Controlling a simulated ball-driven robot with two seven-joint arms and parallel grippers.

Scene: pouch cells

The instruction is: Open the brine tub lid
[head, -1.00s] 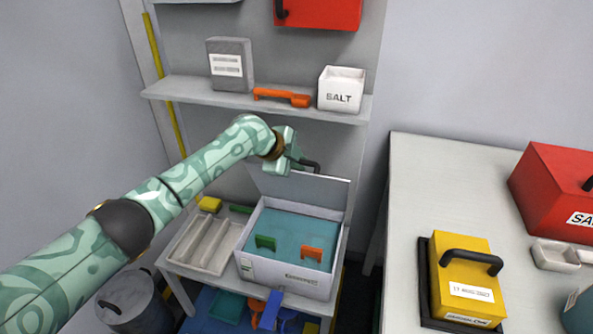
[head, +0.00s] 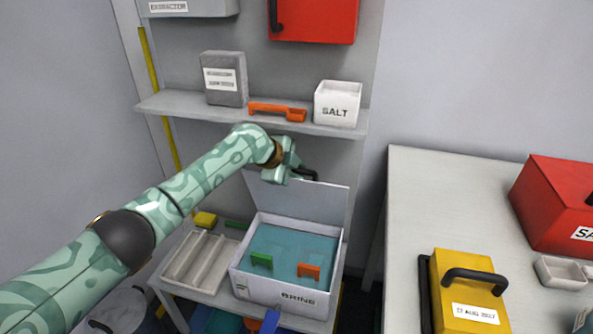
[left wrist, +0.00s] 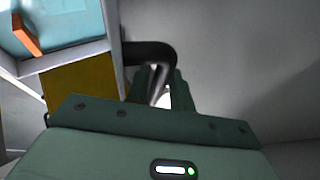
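The white brine tub (head: 262,286) stands on the low shelf, with teal contents and a green and an orange grip showing inside. Its lid (head: 325,197) stands raised at the tub's back edge, close to upright. My left gripper (head: 303,174) is at the lid's upper edge, at the black lid handle (head: 311,174). In the left wrist view the dark handle (left wrist: 152,52) curves in between the green fingers (left wrist: 158,88), which look shut on it; the exact contact is partly hidden. My right gripper is not in view.
Above is a shelf with a grey box (head: 224,80), an orange tool (head: 277,111) and a salt box (head: 338,103). A slotted tray (head: 200,262) lies left of the tub. A white table (head: 440,190) with yellow (head: 465,290) and red boxes (head: 560,205) stands right.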

